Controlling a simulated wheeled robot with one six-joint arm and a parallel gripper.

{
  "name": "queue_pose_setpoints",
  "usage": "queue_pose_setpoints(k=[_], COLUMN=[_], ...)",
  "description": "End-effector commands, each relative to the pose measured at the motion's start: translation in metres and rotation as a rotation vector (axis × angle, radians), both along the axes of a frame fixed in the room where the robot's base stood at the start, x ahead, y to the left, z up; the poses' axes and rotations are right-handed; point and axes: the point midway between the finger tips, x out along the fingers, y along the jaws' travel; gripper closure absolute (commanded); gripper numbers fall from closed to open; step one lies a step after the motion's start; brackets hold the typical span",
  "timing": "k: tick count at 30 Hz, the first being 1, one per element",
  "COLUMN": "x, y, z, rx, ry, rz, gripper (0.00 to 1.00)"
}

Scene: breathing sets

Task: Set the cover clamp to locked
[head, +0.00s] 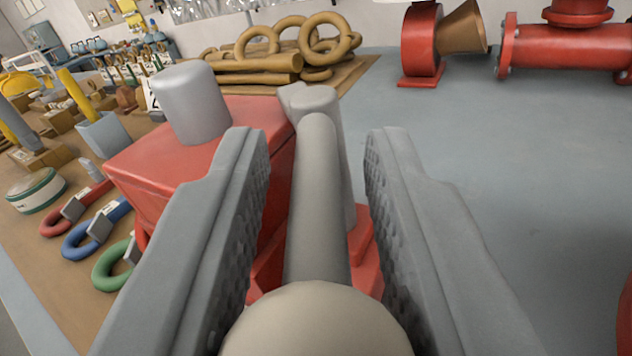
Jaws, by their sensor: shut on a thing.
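The cover clamp's grey lever (318,210) runs away from me up the middle of the head view. It has a pale round knob (315,325) at the near end and a grey pivot post (312,97) at the far end. The post stands at the right side of a red housing (165,160) with a grey cylinder (190,102) on top. My gripper (320,150) has one finger on each side of the lever and is shut on it. The knob hides the place of contact. I see no lock mark, so I cannot tell the clamp's setting.
Red, blue (97,232) and green shackles lie left of the housing, with a white-and-green roll (36,192) and a pale blue bin (104,135). Brown rings and rolls (280,55) lie behind. Red pipework (565,45) stands back right.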

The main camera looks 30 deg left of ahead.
Motion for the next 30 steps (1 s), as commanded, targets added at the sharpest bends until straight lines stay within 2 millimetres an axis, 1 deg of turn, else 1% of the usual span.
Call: queue_pose_setpoints(k=[1,10,18,24,30], x=[0.001,0.007,0.011,0.013,0.013], y=[-0.004,-0.013,-0.017,-0.019,-0.019], z=[0.0,0.0,0.0,0.001,0.001], rx=[-0.002,0.0,0.001,0.001,0.001], ry=[-0.001,0.0,-0.001,-0.001,-0.002], rz=[0.019,0.211,0.373,0.434,0.456], gripper=[1.0,1.0,1.0,1.0,1.0])
